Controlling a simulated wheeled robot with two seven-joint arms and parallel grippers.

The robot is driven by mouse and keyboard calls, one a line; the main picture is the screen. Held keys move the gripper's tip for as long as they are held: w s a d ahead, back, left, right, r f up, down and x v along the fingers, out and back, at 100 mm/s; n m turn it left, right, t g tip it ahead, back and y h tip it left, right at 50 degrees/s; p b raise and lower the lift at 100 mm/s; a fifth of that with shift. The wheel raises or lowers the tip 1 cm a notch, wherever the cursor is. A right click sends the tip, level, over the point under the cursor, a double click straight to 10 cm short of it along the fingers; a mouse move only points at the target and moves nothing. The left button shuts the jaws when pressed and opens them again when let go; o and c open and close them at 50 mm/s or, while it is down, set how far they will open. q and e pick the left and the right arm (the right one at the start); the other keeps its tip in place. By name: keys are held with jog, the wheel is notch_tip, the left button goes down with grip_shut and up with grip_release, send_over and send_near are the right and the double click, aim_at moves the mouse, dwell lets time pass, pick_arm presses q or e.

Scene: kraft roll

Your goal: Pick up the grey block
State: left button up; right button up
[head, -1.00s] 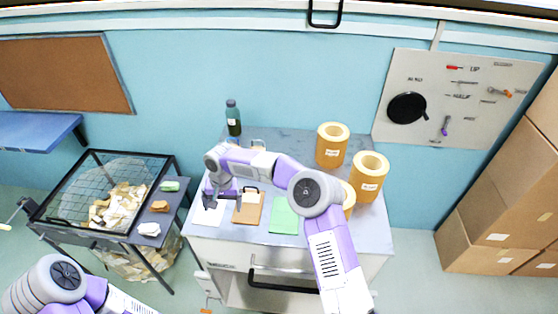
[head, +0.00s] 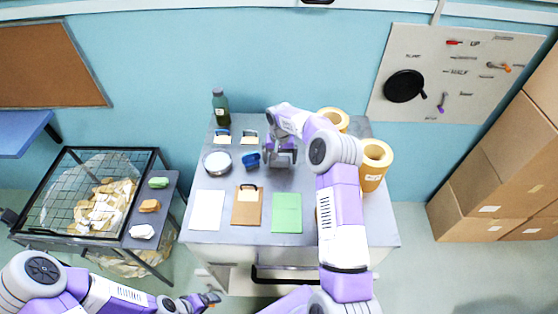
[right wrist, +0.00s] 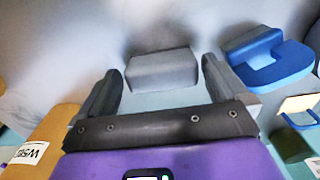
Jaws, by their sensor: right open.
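The grey block (right wrist: 162,69) lies on the grey tabletop in the right wrist view. It is between the two dark fingers of my right gripper and a little beyond them, with a gap at each side. In the head view my right gripper (head: 282,158) is over the middle of the table, right of the blue object (head: 250,160), and I cannot clearly tell the block apart from it there. The right gripper is open and holds nothing. My left gripper (head: 207,299) is low in the head view, away from the table; its jaw state is unclear.
The blue object (right wrist: 268,58) lies close to the right finger. A round white-topped dish (head: 217,161), a bottle (head: 220,107) and yellow rolls (head: 374,165) stand on the table (head: 225,240). White, brown and green sheets (head: 287,213) lie along its front.

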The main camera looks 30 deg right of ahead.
jog(key=shift+f, duration=0.8)
jog(key=shift+c, duration=0.5)
jog(key=shift+w, duration=0.1)
jog(key=c, duration=0.8)
